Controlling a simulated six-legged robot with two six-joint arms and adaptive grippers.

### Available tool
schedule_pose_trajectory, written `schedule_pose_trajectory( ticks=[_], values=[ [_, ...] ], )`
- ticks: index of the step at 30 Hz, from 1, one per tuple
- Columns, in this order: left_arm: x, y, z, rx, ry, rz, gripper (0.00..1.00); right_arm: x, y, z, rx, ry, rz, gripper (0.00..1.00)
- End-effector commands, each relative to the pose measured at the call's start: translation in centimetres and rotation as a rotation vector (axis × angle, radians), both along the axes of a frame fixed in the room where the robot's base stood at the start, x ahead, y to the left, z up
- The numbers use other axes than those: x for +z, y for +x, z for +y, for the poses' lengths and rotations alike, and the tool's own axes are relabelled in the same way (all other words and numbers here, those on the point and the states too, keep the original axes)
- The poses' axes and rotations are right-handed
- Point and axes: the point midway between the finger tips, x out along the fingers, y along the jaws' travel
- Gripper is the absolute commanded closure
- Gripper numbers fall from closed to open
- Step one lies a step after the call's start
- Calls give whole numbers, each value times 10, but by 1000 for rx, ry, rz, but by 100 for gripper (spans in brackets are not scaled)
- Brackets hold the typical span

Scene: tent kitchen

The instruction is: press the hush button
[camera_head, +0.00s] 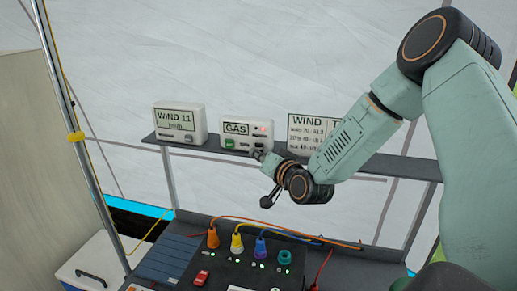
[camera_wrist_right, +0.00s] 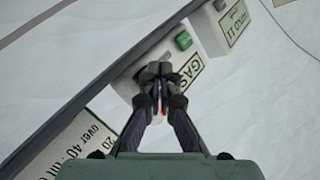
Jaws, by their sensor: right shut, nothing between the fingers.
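The white GAS alarm box (camera_head: 238,129) stands on the grey shelf, with a green button (camera_head: 229,143) at its lower left and a red light at its upper right. In the wrist view the green button (camera_wrist_right: 183,40) is clear of my fingers. My right gripper (camera_head: 258,153) is shut and empty, its tips at the box's lower right front. In the wrist view my right gripper (camera_wrist_right: 158,72) covers part of the box's face, and red shows between the fingers. No button marked hush can be read; whether the tips touch the box cannot be told. My left gripper is out of view.
A WIND 11 display (camera_head: 180,122) stands left of the box on the shelf (camera_head: 208,147). A WIND notice (camera_head: 306,128) is to the right, partly behind my arm. Below is a dark panel (camera_head: 222,270) with coloured plugs and cables. A white cooler (camera_head: 92,272) is at lower left.

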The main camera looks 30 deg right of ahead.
Motion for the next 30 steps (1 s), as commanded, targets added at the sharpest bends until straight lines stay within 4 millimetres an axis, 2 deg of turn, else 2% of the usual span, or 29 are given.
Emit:
schedule_pose_trajectory(
  ticks=[30],
  values=[
    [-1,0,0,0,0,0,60,0,6,-7,0,0,0,100]
  ],
)
